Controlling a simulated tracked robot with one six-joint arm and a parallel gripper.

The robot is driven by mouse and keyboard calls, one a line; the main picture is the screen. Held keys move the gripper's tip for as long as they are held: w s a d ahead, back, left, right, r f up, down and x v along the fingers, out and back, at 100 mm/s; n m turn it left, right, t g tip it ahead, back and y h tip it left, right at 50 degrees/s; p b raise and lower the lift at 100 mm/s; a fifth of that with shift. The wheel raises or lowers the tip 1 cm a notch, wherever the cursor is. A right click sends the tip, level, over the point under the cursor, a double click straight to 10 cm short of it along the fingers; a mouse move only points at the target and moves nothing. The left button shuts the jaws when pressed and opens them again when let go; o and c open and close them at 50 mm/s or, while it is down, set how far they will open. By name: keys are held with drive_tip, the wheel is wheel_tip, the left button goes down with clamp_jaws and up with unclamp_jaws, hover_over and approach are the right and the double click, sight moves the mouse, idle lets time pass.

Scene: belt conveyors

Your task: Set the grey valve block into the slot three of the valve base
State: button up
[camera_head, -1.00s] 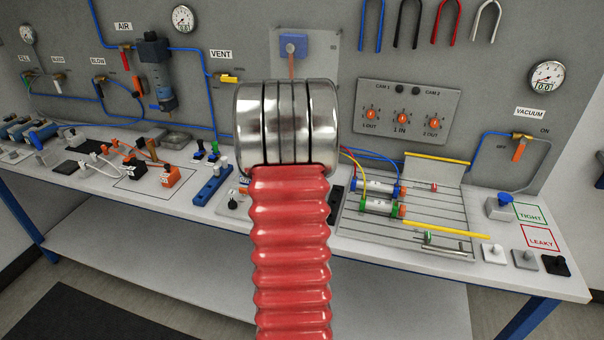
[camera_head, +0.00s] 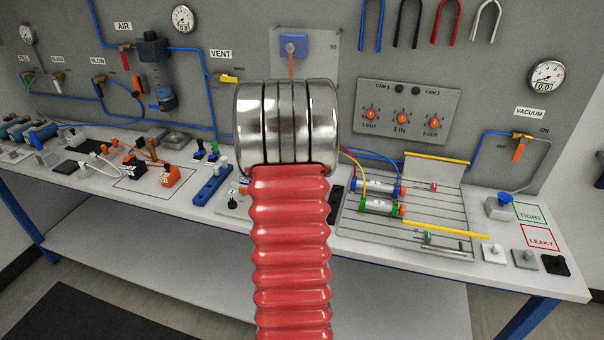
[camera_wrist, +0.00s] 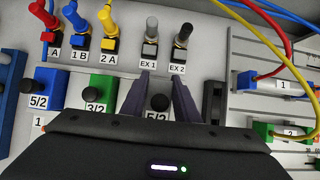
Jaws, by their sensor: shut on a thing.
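In the wrist view my gripper (camera_wrist: 161,82) has its two dark fingers on either side of a block labelled 5/2, which I take as the grey valve block (camera_wrist: 157,103). The fingers and gripper body hide most of it; its label shows between them. A blue 5/2 block (camera_wrist: 45,85) and a green 3/2 block (camera_wrist: 100,84) with dark knobs stand to its left. I cannot make out the slots of the valve base or whether the held block touches it. In the head view my arm hides the gripper and block.
Fittings labelled A (camera_wrist: 53,38), 1B (camera_wrist: 80,40), 2A (camera_wrist: 109,38), EX 1 (camera_wrist: 150,48) and EX 2 (camera_wrist: 180,48) stand just beyond the fingers. A black upright piece (camera_wrist: 214,102) stands close to the right finger. Tubed cylinders (camera_wrist: 285,85) lie farther right.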

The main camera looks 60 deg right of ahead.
drive_tip(key=shift+f, duration=0.6)
idle(1.0)
